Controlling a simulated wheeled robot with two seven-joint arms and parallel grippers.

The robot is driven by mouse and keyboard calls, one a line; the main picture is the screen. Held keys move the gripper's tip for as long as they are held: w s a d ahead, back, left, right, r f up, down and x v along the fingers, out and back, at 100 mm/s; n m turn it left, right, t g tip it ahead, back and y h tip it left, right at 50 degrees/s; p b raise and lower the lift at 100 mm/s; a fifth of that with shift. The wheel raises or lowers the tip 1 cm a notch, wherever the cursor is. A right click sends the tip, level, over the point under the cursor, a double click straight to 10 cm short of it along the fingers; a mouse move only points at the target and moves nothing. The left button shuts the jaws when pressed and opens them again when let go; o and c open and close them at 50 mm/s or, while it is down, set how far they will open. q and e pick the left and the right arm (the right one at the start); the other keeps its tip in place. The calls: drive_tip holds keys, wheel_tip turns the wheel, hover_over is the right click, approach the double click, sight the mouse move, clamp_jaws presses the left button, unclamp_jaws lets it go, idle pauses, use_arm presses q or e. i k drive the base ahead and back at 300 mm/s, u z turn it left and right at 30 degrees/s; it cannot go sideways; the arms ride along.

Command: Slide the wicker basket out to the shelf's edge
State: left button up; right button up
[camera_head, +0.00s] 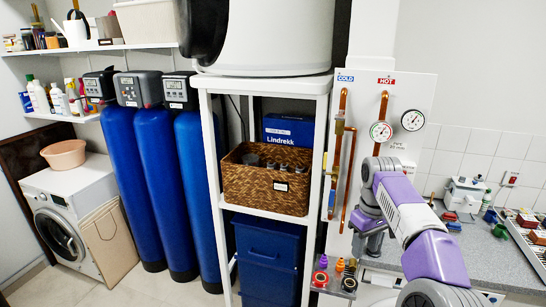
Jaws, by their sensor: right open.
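The wicker basket (250,190) is brown and woven, with a small white label on its front. It stands upright on the middle shelf (262,213) of a white rack, its front close to the shelf's front edge. Several grey cylindrical things show inside it. My right gripper (368,246) hangs to the right of the rack, in front of the gauge panel, open and apart from the basket. Its fingertips are small and hard to make out. My left gripper is not in view.
A blue Lindrekk box (289,130) stands behind the basket. The rack's white right post (317,165) lies between basket and gripper. A blue bin (268,250) is below. Blue tanks (197,190) stand left; copper pipes (337,150) and a counter (490,245) are right.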

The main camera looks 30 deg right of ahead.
sight(278, 191)
drive_tip(key=z, duration=0.1)
drive_tip(key=i, duration=2.65)
drive_tip(key=z, duration=1.1)
drive_tip(key=i, duration=0.55)
drive_tip(key=z, duration=0.2)
